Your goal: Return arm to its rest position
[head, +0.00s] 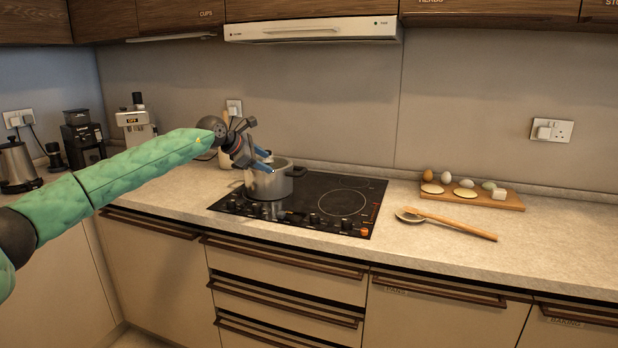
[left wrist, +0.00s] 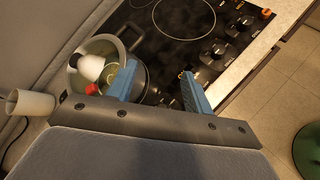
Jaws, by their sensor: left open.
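My left arm, sleeved in green, reaches in from the left in the head view. My left gripper (head: 266,161) is open above and in front of the metal pot (head: 268,183) on the hob. In the left wrist view the blue fingers of the gripper (left wrist: 160,84) stand apart with nothing between them. The pot (left wrist: 118,46) is beside the left finger there, partly hidden by it, and holds white, green and red things that I cannot name. My right gripper is in neither view.
The black hob (head: 318,207) is set in the counter. A wooden spoon (head: 452,223) lies right of it. A board (head: 508,201) with eggs and slices is further right. A kettle (head: 16,165) and coffee machines (head: 82,138) stand at the left. A range hood (head: 312,30) hangs above.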

